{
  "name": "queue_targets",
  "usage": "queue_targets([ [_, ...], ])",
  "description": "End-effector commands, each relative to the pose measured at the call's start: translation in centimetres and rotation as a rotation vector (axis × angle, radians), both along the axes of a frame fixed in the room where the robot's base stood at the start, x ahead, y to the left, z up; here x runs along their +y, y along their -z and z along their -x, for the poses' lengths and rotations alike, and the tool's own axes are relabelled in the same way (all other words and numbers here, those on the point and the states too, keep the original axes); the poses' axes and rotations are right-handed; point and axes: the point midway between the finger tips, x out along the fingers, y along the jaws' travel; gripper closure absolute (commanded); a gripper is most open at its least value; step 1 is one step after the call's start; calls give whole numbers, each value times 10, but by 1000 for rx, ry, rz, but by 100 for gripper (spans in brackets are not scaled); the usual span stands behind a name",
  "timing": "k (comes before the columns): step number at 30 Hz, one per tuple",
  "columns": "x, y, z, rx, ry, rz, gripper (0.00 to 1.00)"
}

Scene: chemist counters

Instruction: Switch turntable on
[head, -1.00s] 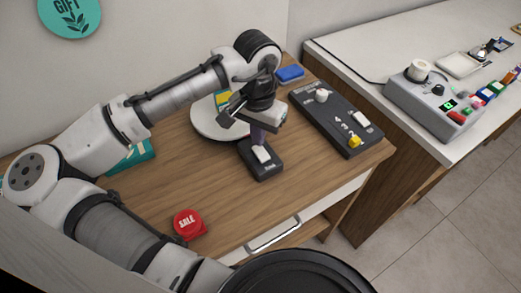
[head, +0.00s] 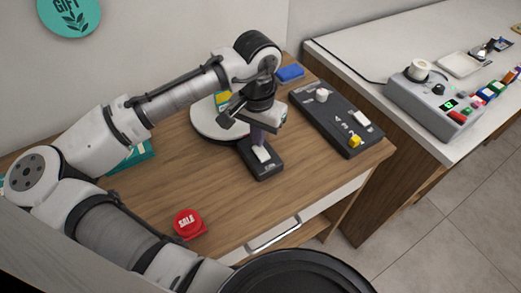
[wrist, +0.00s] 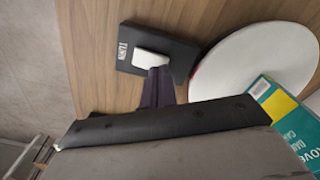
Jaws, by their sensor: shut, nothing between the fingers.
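The turntable (head: 205,126) is a round white disc on the wooden counter, partly hidden by my arm; it also shows in the wrist view (wrist: 250,55). A small black switch box (head: 264,172) with a white rocker (head: 262,154) lies beside it, and the box's lettering shows in the wrist view (wrist: 180,57). My gripper (head: 258,143) points down over the box, its dark fingers shut and empty. The fingertips (wrist: 157,72) are at the edge of the white rocker (wrist: 150,60). I cannot tell whether they touch it or which way the rocker is tipped.
A teal and yellow carton (wrist: 285,115) stands on the disc. A black control panel (head: 338,122) with a white knob and a yellow knob lies to the right. A red SALE piece (head: 187,223) sits at the front; a blue block (head: 290,73) is behind. Bare wood lies between.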

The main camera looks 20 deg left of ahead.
Motion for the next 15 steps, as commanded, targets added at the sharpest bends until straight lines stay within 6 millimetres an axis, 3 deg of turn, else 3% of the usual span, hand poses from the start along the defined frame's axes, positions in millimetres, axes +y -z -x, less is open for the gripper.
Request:
queue_targets([
  [15, 0, 9, 0, 1, 0, 1, 100],
])
